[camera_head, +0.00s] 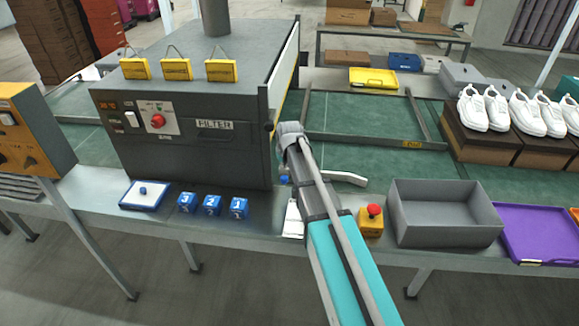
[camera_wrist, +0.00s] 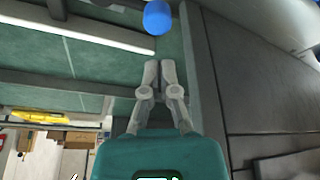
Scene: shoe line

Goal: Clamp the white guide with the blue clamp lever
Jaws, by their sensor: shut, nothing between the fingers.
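The white guide (camera_head: 345,177) lies over the green belt, just right of my arm in the head view. In the wrist view it is a long white bar (camera_wrist: 80,27) at the upper left. A rounded blue end (camera_wrist: 157,17), which looks like the blue clamp lever, is at the top of the wrist view; its lower parts are out of frame. My gripper (camera_wrist: 160,64) has its fingers together and empty, with the tips pointing at the blue end and a visible gap between them. In the head view my arm hides the fingers and most of the lever area.
The dark filter machine (camera_head: 190,155) stands close on the left of my arm. An emergency stop button (camera_head: 372,218) and a grey bin (camera_head: 445,225) are to the right on the front ledge. Blue numbered blocks (camera_head: 212,205) stand to the left. Shoes (camera_head: 500,110) stand on boxes farther right.

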